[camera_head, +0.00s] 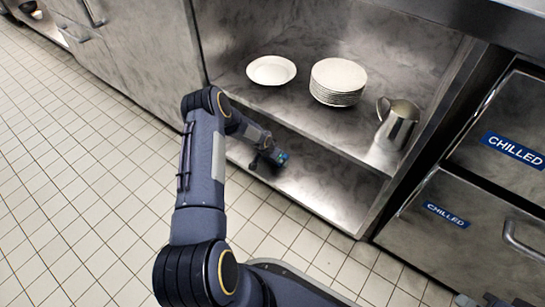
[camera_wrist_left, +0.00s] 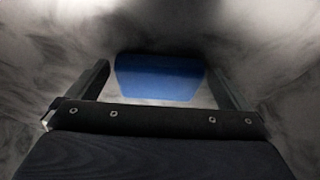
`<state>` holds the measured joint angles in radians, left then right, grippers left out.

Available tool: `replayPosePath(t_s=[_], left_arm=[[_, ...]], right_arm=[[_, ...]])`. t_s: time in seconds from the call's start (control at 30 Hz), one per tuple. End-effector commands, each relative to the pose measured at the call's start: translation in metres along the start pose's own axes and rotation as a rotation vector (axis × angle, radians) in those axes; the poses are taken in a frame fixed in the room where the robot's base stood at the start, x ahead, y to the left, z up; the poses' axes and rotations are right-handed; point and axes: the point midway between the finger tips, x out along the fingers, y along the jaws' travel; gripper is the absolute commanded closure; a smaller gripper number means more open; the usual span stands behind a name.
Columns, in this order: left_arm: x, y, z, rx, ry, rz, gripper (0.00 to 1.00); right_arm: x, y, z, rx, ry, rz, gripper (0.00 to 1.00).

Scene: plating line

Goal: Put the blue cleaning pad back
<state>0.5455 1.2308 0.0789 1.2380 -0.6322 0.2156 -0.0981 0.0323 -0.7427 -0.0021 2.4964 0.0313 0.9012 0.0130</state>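The blue cleaning pad (camera_wrist_left: 158,77) shows in the left wrist view, between and slightly beyond my left gripper's two dark fingers. There is a gap on each side of it, and the fingers look apart and not closed on it. In the head view, my left arm reaches into the lower shelf of the steel cabinet, and my left gripper (camera_head: 266,161) is low over that shelf. A small blue patch (camera_head: 281,158) beside it appears to be the pad, mostly hidden. My right gripper (camera_head: 492,301) only just shows at the bottom right edge; its opening cannot be made out.
The upper shelf (camera_head: 290,105) holds a white plate (camera_head: 271,70), a plate stack (camera_head: 338,82) and a metal pitcher (camera_head: 398,124). The lower shelf (camera_head: 335,192) is bare to the right. Drawers labelled CHILLED (camera_head: 447,215) stand at the right. Tiled floor is open at the left.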

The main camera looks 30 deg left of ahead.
Motion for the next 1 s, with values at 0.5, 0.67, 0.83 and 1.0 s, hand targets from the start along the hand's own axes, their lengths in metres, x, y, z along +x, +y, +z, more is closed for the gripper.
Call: replayPosePath(t_s=[0.5, 0.67, 0.83, 1.0], left_arm=[[-0.05, 0.0, -0.004, 0.0, 0.001, 0.0, 0.0], [-0.071, 0.0, -0.003, 0.0, 0.0, -0.001, 0.0], [-0.078, 0.0, -0.002, 0.0, 0.001, 0.0, 0.0], [-0.078, 0.0, -0.001, 0.0, 0.001, 0.0, 0.0]], right_arm=[[-0.022, -0.01, -0.011, 0.0, 0.0, 0.0, 1.0], [-0.03, -0.014, -0.015, 0.0, 0.0, 0.0, 1.0], [-0.032, -0.015, -0.016, 0.0, 0.0, 0.0, 1.0], [-0.031, -0.014, -0.016, 0.0, 0.0, 0.0, 1.0]])
